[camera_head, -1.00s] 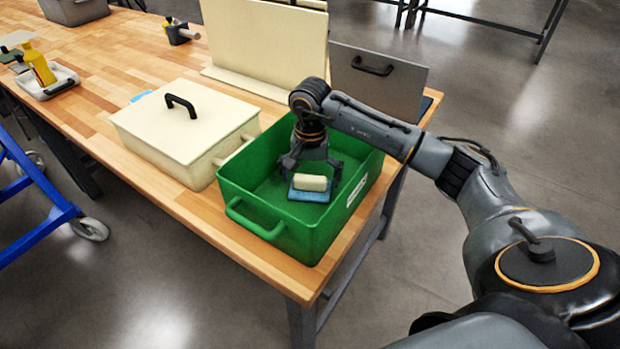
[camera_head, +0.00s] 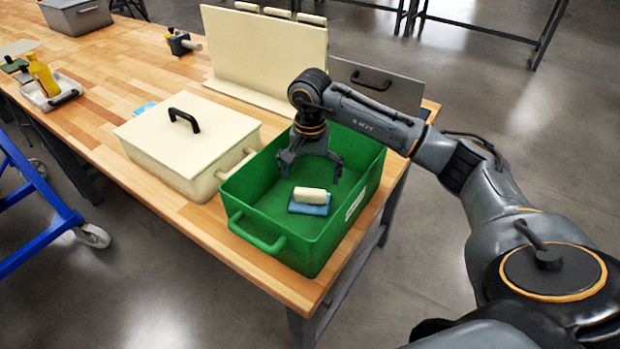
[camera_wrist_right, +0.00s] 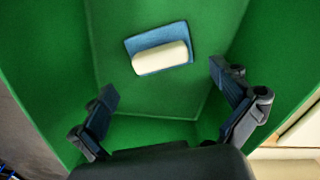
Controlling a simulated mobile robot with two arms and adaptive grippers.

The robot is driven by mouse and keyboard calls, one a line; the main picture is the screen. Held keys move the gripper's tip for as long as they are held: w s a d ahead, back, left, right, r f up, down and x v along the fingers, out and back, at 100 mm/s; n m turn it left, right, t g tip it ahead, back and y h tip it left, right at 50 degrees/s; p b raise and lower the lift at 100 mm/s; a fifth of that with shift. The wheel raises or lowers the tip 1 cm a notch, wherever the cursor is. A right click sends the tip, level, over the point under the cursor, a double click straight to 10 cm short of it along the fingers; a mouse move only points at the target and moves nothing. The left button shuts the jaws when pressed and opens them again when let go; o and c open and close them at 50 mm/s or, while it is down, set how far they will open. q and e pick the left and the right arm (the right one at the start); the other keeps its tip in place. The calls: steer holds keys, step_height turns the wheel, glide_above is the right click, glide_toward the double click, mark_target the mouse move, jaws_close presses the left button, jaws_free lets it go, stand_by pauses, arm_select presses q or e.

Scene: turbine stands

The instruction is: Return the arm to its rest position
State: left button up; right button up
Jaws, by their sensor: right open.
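My right gripper (camera_head: 311,171) is open and empty above the inside of the green bin (camera_head: 262,243). In the bin lies a cream block (camera_head: 309,194) on top of a blue flat piece (camera_head: 308,209). The right wrist view shows the cream block (camera_wrist_right: 160,57) and the blue piece (camera_wrist_right: 132,44) on the green floor, apart from both spread fingers (camera_wrist_right: 166,110). My right arm reaches in from the right over the bin's far right wall. My left gripper is not in view.
A cream lidded box (camera_head: 188,145) stands left of the bin on the wooden table (camera_head: 190,216). A cream panel (camera_head: 262,50) and a grey panel (camera_head: 378,86) stand behind. A tray with a yellow bottle (camera_head: 42,75) is at far left. Open floor lies to the right.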

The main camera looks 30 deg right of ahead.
steer(key=shift+r, duration=0.65)
